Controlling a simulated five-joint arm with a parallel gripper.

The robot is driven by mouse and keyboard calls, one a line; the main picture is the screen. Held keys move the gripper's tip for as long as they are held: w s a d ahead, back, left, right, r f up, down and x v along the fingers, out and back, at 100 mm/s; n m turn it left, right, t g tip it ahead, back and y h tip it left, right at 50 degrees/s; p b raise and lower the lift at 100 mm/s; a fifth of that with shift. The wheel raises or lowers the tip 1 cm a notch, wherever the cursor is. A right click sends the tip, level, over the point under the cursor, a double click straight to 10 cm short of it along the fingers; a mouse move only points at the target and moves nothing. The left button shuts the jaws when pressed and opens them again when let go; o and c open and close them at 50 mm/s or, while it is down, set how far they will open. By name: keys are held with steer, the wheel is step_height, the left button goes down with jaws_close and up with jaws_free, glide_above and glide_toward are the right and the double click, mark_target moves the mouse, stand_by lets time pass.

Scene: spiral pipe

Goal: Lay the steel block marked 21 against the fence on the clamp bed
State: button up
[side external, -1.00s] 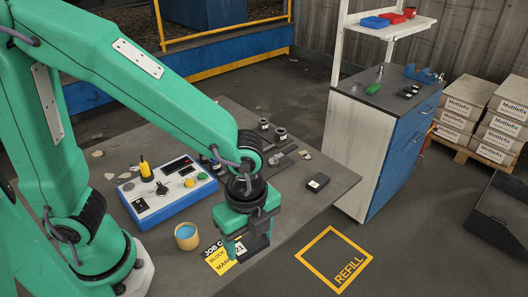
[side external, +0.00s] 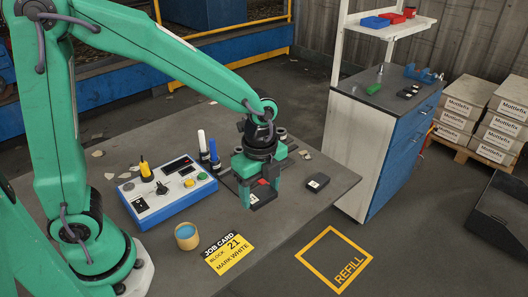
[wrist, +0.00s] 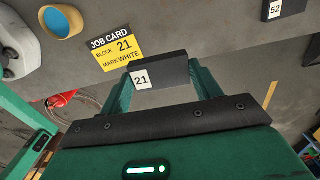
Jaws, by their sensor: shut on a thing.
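My gripper (side external: 262,186) is shut on the dark steel block (side external: 263,198), with one finger at each end. In the wrist view the block (wrist: 165,72) shows a white label reading 21. The block appears held above the grey table, clear of the job card (side external: 231,254). A dark flat plate, perhaps the clamp bed (side external: 231,181), shows partly behind my gripper. My gripper hides much of it, and I cannot make out the fence.
Another dark block (side external: 317,182), labelled 52 in the wrist view, lies to the right near the table edge.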

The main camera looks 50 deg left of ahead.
steer(key=w+a, duration=0.5)
steer(key=a, duration=0.3)
steer(key=shift+w+a+r, duration=0.15)
steer(key=shift+w+a, duration=0.05)
steer(key=shift+a, duration=0.2)
steer(key=shift+a, duration=0.1)
steer(key=w+a+f, duration=0.1)
steer(key=a+f, duration=0.1)
steer(key=a, duration=0.1)
steer(key=w+a+f, duration=0.1)
steer(key=a+f, duration=0.1)
steer(key=a, duration=0.2)
steer(key=w+a+f, duration=0.2)
steer(key=a+f, duration=0.1)
steer(key=shift+a, duration=0.4)
steer(key=shift+s+f, duration=0.1)
steer(key=shift+f, duration=1.9)
steer(key=shift+f, duration=0.15)
steer(key=o, duration=1.3)
steer(key=shift+c, duration=0.2)
